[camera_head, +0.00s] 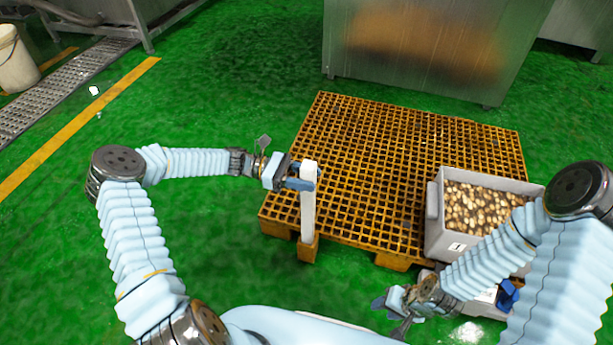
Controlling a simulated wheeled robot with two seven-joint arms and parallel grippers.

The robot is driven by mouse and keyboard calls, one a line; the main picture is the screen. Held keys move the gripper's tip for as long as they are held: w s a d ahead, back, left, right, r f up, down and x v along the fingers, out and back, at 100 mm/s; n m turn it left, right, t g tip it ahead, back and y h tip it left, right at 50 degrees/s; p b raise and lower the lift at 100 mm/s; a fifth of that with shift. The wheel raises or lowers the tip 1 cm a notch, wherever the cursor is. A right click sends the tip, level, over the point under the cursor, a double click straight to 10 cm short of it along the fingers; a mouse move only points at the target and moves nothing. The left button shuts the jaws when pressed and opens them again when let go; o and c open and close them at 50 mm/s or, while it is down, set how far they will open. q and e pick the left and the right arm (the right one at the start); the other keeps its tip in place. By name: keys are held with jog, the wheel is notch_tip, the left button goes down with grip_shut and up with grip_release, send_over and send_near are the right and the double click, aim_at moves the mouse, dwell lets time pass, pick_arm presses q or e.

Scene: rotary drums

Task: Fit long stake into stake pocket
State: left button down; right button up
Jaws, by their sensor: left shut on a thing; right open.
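A long white stake (308,215) stands about upright at the near left edge of the orange grid pallet (345,140). My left gripper (303,180) is shut on the stake near its top. The stake's lower end meets an orange block (308,248) at the pallet's front edge, which looks like the stake pocket; I cannot tell whether the end is inside it or only in front of it. My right gripper (392,312) is open and empty, low in front of the pallet's near right side, apart from the stake.
A grey crate full of small brown and pale pieces (436,232) sits on the pallet's right side. Another bin with a blue part (508,294) is partly hidden behind my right arm. A steel machine (430,45) stands behind the pallet.

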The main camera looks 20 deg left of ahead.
pick_arm(q)
jog(key=shift+f, duration=0.25)
pick_arm(e)
jog(key=shift+f, duration=0.2)
pick_arm(q)
jog(key=c, duration=0.5)
grip_release()
pick_arm(e)
jog(key=shift+d, duration=0.1)
pick_arm(q)
jog(key=a, duration=0.7)
jog(key=a+b, duration=0.1)
jog(key=a, duration=0.5)
jog(key=shift+w+a+f, duration=0.15)
jog(key=shift+w+a, duration=0.05)
jog(key=shift+a, duration=0.2)
pick_arm(e)
jog(key=shift+w+d+f, duration=0.25)
jog(key=shift+d, duration=0.3)
